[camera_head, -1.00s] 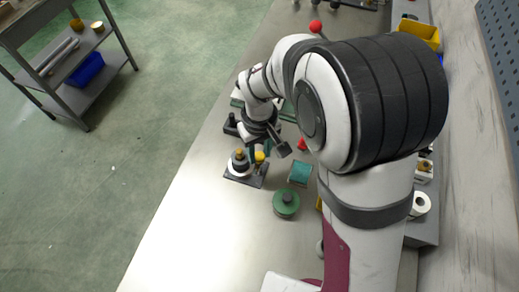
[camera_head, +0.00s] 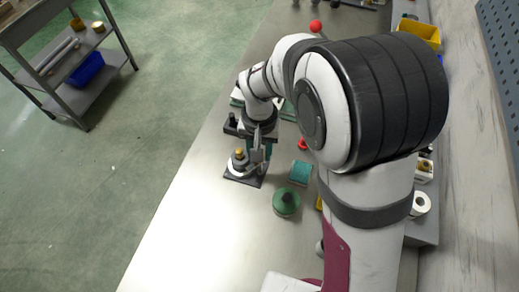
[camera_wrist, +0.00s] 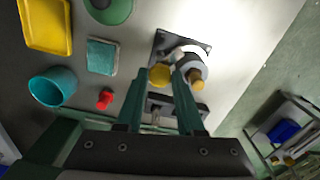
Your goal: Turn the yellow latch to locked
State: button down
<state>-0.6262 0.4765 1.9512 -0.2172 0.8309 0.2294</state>
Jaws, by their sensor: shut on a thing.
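The latch unit is a dark base plate (camera_head: 232,176) on the steel bench, with a pale round body (camera_wrist: 197,68) and a knob in duller brass-yellow (camera_wrist: 196,80) on top. Beside that body is the bright yellow latch (camera_wrist: 160,75). My gripper (camera_wrist: 162,72) has its two teal fingers on either side of the yellow latch and is shut on it. In the head view, my gripper (camera_head: 257,160) hides the yellow latch. Whether the latch is at locked cannot be read.
A green round part (camera_head: 286,202) and a teal block (camera_head: 300,172) stand close to the unit. A red knob (camera_wrist: 105,99), a teal cup (camera_wrist: 52,86) and a yellow tray (camera_wrist: 45,25) lie further off. The bench's front left is clear.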

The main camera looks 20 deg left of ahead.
jog(key=m, duration=0.5)
jog(key=shift+m, duration=0.3)
jog(key=m, duration=0.5)
jog(key=shift+m, duration=0.3)
jog(key=c, duration=0.5)
grip_release()
jog(key=shift+r, duration=0.15)
notch_tip(320, 180, up, 16)
jog(key=shift+f, duration=0.25)
